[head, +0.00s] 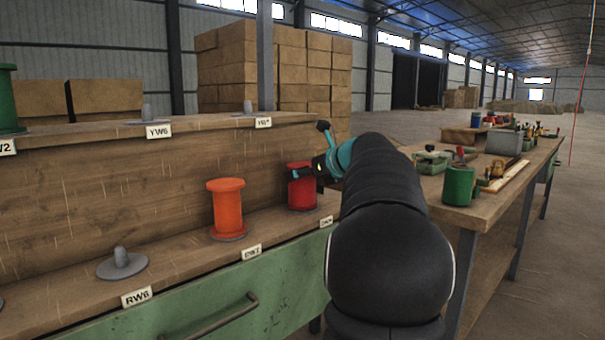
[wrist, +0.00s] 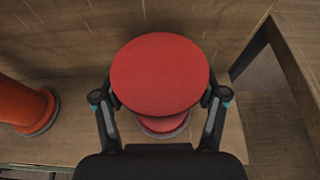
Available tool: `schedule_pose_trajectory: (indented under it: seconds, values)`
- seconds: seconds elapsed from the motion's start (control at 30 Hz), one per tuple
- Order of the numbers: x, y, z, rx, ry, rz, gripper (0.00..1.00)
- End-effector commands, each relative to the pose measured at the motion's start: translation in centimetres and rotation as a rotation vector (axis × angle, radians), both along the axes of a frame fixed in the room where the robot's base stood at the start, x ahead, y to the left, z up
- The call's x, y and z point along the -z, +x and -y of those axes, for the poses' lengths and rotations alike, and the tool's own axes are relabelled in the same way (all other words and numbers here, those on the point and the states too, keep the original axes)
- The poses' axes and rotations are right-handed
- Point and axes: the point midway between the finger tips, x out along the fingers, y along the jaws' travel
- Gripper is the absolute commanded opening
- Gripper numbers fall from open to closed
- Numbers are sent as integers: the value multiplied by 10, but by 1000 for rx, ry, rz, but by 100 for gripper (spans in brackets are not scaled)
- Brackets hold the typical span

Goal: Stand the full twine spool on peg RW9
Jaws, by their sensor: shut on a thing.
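A red spool (head: 302,190) is at the right end of the lower shelf, upright. My gripper (head: 318,168) is shut on it from the right and above in the head view. In the wrist view the red spool's round top (wrist: 160,75) fills the middle between my two fingers (wrist: 160,98), with a lower flange showing below it. I cannot tell whether it rests on its peg or is slightly raised, nor how much twine it carries. An empty grey peg (head: 121,263) stands on the lower shelf behind the label RW6. The label RW9 is not readable anywhere.
An orange-red spool (head: 227,209) stands left of the held one; it also shows in the wrist view (wrist: 22,105). Empty pegs and a green spool (head: 8,100) are on the upper shelf. A cluttered workbench (head: 480,200) stands right of my arm.

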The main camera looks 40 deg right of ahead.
Motion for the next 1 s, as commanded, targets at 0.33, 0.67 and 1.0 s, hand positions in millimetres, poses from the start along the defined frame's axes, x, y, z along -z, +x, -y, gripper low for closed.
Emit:
schedule_pose_trajectory:
  seconds: [0.33,0.67,1.0]
  values:
    - [2,0,0,0,0,1,82]
    - [0,-6,1,0,0,0,82]
    - [-9,-27,2,1,-1,0,82]
